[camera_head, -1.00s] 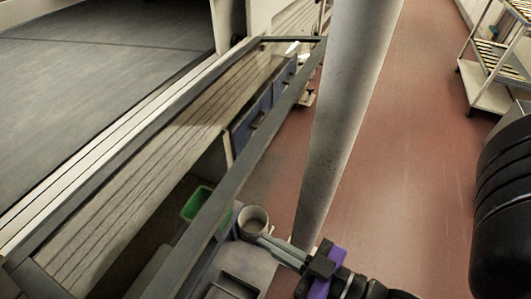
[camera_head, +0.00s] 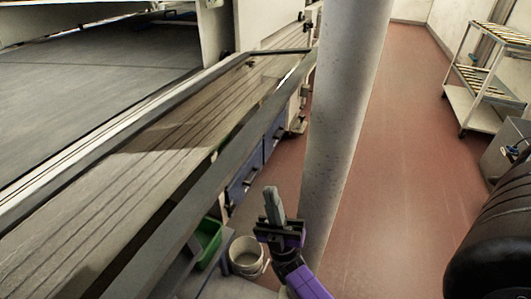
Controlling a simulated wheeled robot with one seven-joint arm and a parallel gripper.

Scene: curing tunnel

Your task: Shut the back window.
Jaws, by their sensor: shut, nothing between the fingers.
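A long window sash with a grey frame (camera_head: 215,173) runs diagonally from the lower left to the upper middle. It stands out at an angle from the pale machine side, so it looks open; its clear pane shows slatted panelling through it. I take it for the back window, though no label shows. My gripper (camera_head: 271,190) is at the lower middle, fingers together and pointing up, with nothing between them. It appears to the right of the sash's outer edge, with a gap in the picture; the depth between them is hard to judge.
A grey pillar (camera_head: 345,110) stands just right of my gripper. A white bucket (camera_head: 246,257) and a green bin (camera_head: 208,240) are below the sash. Blue drawers (camera_head: 245,180) lie behind it. A shelf trolley (camera_head: 480,107) stands at the right; red floor (camera_head: 395,150) between is clear.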

